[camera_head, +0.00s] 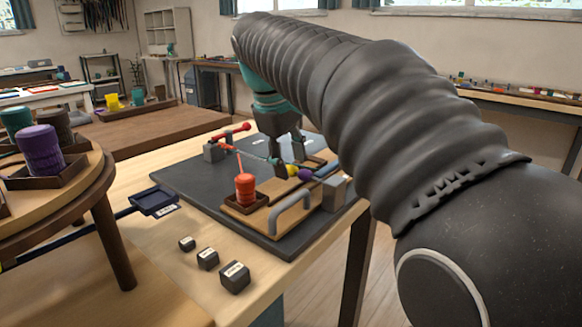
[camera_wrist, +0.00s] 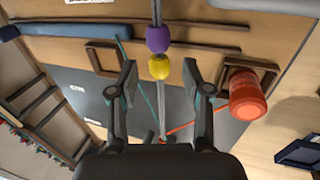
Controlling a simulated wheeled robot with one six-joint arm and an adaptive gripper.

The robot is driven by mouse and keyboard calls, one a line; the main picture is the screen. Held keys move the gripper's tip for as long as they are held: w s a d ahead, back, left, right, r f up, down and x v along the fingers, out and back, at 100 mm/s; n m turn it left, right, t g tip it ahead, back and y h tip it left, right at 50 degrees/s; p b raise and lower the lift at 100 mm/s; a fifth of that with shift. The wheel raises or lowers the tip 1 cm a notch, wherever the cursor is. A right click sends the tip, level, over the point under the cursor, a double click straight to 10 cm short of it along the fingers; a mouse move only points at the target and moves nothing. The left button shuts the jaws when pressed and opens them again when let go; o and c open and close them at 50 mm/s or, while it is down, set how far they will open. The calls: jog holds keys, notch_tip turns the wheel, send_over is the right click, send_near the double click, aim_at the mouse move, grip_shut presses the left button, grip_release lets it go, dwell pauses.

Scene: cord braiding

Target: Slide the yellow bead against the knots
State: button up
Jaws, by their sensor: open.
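The yellow bead (camera_wrist: 159,68) is on a grey cord (camera_wrist: 161,105) in the wrist view, touching or nearly touching the purple bead (camera_wrist: 158,39). In the head view the yellow bead (camera_head: 292,170) is left of the purple bead (camera_head: 305,175). My gripper (camera_wrist: 158,78) is open, with one finger on each side of the cord near the yellow bead and a gap to the bead on both sides. It also shows in the head view (camera_head: 287,160). Orange and teal cords meet the grey cord between the fingers' bases; I cannot make out separate knots there.
A red-orange spool (camera_head: 245,188) stands in a wooden holder left of the beads; it is right of my fingers in the wrist view (camera_wrist: 246,97). A grey handle (camera_head: 290,210) and several small dark blocks (camera_head: 234,277) are in front. A round table (camera_head: 80,195) stands left.

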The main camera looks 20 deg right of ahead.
jog(key=shift+w+d+f, duration=0.1)
jog(key=shift+d+f, duration=0.1)
jog(key=shift+f, duration=0.4)
grip_shut()
